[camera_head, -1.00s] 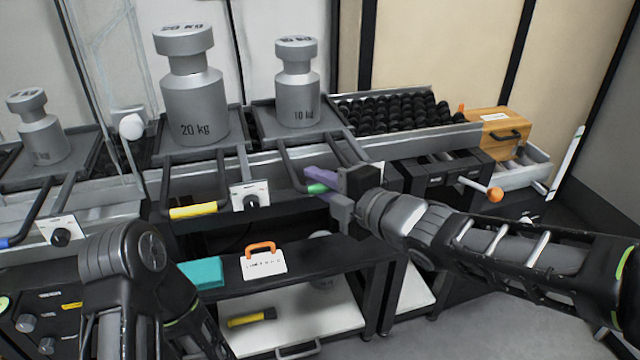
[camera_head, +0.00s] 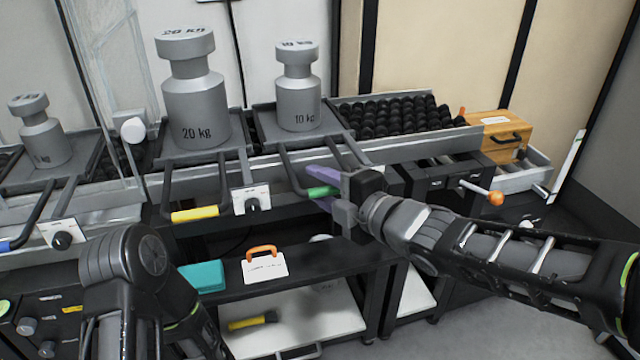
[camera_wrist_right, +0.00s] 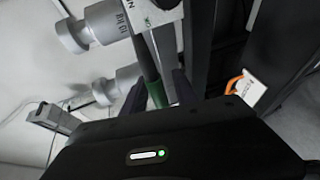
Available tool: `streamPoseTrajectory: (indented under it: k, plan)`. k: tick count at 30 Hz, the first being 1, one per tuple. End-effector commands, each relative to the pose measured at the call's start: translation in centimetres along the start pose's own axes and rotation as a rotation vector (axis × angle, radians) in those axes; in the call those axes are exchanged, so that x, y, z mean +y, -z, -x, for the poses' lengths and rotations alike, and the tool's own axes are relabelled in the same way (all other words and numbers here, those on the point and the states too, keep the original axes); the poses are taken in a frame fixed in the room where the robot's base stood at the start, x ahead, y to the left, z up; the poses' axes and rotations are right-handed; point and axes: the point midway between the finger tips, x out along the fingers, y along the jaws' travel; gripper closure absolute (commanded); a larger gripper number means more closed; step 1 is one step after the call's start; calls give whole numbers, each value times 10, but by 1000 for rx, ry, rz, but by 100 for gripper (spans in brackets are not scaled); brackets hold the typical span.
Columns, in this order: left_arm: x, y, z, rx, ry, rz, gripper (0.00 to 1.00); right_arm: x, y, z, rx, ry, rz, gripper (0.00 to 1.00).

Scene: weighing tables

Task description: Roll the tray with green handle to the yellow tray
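The tray with the green handle (camera_head: 263,122) stands on the roller track and carries a grey 10 kg weight (camera_head: 298,95). My right gripper (camera_head: 322,190) is at its green handle (camera_head: 321,193), with one purple finger above and one below it. The fingers look apart, around the handle; the right wrist view shows the green bar (camera_wrist_right: 153,88) between them. The tray with the yellow handle (camera_head: 160,146) is to its left and carries a 20 kg weight (camera_head: 195,110); its yellow handle (camera_head: 195,214) hangs in front. My left gripper is out of view.
A white knob panel (camera_head: 251,199) sits between the two handles. Black rollers (camera_head: 395,120) and a wooden box (camera_head: 503,135) are to the right. Another weight (camera_head: 42,140) stands on a tray at far left. A lower shelf holds a teal box (camera_head: 203,277) and an orange-handled item (camera_head: 264,267).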

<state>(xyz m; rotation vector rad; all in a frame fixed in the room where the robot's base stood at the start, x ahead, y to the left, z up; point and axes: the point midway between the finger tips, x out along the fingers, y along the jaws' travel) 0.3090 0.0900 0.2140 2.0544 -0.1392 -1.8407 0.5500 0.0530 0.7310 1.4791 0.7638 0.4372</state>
Motion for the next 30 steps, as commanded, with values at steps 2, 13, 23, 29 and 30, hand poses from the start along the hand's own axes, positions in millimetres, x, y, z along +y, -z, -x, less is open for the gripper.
streamPoseTrajectory:
  k: [2, 13, 23, 29, 30]
  plan:
    - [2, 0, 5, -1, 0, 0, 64, 3, 0, 8, -2, -1, 1, 66]
    - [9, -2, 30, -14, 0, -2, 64, 4, -1, 65, -3, 0, 0, 66]
    - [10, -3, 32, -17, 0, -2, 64, -1, 0, 75, -1, 1, -1, 66]
    - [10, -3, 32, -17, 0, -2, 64, -1, 0, 75, -1, 1, -1, 66]
    - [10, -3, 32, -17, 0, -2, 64, 0, 0, 75, -1, 1, -1, 66]
